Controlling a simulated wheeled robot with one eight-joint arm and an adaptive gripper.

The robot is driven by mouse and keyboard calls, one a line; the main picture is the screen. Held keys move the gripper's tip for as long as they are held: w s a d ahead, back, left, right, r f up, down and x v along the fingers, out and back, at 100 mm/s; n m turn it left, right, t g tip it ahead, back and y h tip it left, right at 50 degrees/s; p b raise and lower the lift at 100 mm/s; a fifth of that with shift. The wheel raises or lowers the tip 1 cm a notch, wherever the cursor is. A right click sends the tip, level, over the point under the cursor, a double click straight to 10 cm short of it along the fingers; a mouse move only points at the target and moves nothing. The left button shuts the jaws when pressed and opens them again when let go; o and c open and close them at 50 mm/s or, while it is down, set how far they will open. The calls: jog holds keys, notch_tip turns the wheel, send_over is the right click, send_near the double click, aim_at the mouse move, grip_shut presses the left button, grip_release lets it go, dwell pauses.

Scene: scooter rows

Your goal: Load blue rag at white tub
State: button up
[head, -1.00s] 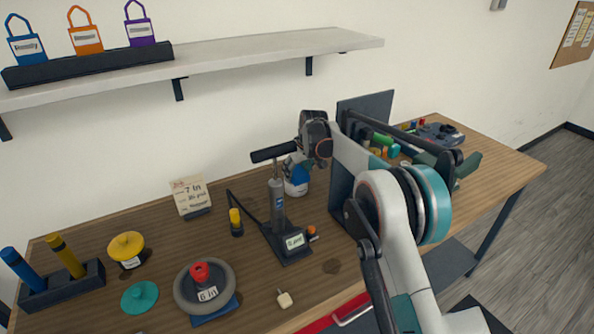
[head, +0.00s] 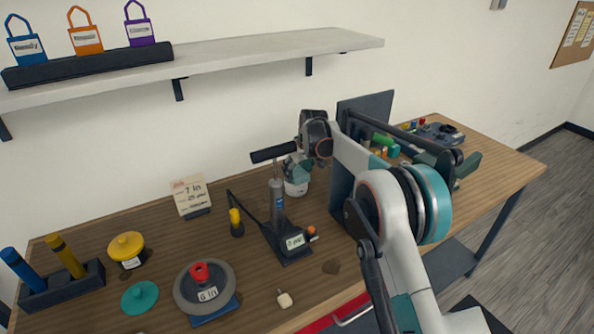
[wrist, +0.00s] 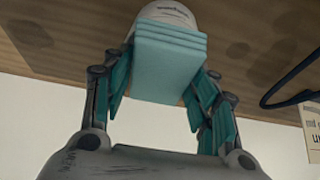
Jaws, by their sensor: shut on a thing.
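The white tub (head: 296,188) stands on the table beside the grey hand pump, partly hidden by my gripper (head: 301,168) in the head view. In the wrist view the tub's pale labelled side (wrist: 168,13) shows just beyond the rag. The blue rag (wrist: 165,62) is a pale blue folded pad with several layers. It sits between the teal fingers of my gripper (wrist: 162,95), which is shut on it. The rag lies at the tub in that view; whether it touches the tub or is inside it, I cannot tell.
The hand pump (head: 278,205) stands close in front of the tub. A dark upright panel (head: 340,190) is just right of it. A grey ring weight (head: 204,288), yellow knob (head: 127,246) and teal disc (head: 140,296) lie left. A shelf (head: 230,62) runs above.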

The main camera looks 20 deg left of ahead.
aim_at(297, 171)
jog(key=shift+r+p, duration=1.55)
jog(key=shift+r, duration=1.85)
